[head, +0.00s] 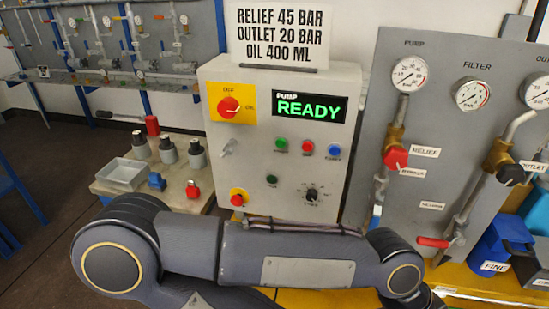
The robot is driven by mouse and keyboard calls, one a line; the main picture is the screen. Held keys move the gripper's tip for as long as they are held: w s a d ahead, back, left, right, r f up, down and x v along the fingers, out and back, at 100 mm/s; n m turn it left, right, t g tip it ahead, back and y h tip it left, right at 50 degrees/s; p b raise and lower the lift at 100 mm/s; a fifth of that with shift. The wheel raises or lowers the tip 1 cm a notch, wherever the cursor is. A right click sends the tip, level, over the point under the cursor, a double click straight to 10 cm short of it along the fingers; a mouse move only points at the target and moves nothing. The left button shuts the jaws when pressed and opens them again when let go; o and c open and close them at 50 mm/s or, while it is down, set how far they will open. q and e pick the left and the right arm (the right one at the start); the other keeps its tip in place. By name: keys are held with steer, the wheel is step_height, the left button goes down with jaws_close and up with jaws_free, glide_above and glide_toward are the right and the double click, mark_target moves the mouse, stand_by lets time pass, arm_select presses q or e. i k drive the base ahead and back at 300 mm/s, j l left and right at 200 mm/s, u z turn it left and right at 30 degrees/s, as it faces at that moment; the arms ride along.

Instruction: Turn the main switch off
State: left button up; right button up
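The main switch (229,107) is a red rotary knob on a yellow square plate, at the upper left of the grey control box's front. Small lettering above it seems to read OFF and lettering at its right seems to read ON. The knob's exact pointing is too small to tell. One of my arms crosses the bottom of the view in front of the box. Neither gripper shows, and nothing of mine covers the switch.
Below the switch are a toggle (227,148), coloured buttons (307,146), a black dial (312,194) and a red button on yellow (238,197). A side table (112,188) with bottles stands left. A gauge panel (430,128) with valves stands right.

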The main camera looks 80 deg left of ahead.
mark_target(228, 108)
steer(key=u, duration=2.85)
